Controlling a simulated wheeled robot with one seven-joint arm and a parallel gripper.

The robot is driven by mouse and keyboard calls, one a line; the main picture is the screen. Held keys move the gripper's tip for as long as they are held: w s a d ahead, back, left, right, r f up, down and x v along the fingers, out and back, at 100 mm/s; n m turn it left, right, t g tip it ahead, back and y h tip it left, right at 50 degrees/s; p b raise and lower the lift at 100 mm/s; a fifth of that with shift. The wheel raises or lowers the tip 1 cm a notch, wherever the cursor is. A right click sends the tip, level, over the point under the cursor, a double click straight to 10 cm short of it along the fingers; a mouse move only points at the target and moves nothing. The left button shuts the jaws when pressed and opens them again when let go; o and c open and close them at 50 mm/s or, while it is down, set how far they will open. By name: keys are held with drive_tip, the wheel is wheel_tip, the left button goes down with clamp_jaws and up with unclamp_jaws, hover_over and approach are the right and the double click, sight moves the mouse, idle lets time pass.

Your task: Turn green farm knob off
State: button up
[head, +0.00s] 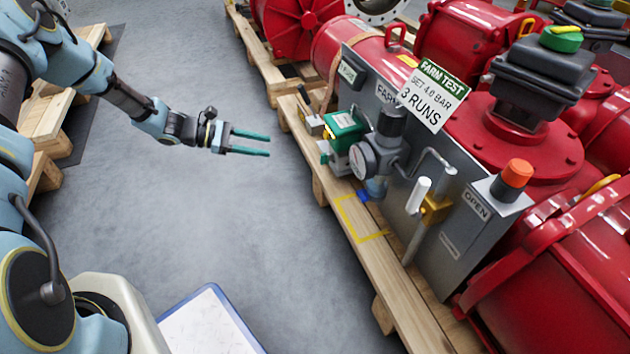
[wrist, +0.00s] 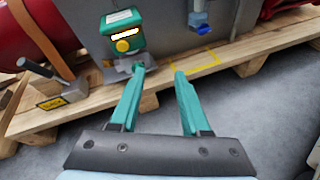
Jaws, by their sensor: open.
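A green box-shaped unit (head: 344,131) with a pale label is mounted on the grey panel (head: 440,250), near lettering that reads "FAR" before a sign covers the rest. In the wrist view this green unit (wrist: 121,32) shows a round yellow button or knob (wrist: 124,45) and a pale strip. I cannot tell which part is the turning knob. My gripper (head: 268,144) is open and empty, left of the unit and apart from it, over the floor side of the pallet. In the wrist view my gripper's fingers (wrist: 159,71) point toward the panel, with the unit ahead and slightly left.
A pressure gauge (head: 363,160) sits right beside the green unit. A white-tipped lever (head: 418,196) and an orange button (head: 517,173) are farther right. A "FARM TEST" sign (head: 432,95) hangs above. A wooden pallet (head: 395,285) edges the machine.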

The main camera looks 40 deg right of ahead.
sight(321, 159)
drive_tip(key=d+f+n+t+h+b, duration=0.1)
drive_tip(key=d+f+n+h+b, duration=0.5)
drive_tip(key=f, duration=0.8)
drive_tip(key=shift+m+y, duration=0.3)
drive_tip(key=shift+m, duration=0.1)
drive_tip(key=b+x, duration=0.1)
drive_tip(key=x, duration=0.2)
drive_tip(key=b+x, duration=0.1)
drive_tip(key=x, duration=0.3)
drive_tip(key=w+b+x, duration=0.1)
drive_tip(key=b+x, duration=0.1)
drive_tip(key=x, duration=0.1)
drive_tip(key=shift+d+f, duration=0.35)
drive_tip(key=shift+x, duration=0.75)
drive_tip(key=shift+r, duration=0.1)
drive_tip(key=shift+c, duration=0.2)
clamp_jaws()
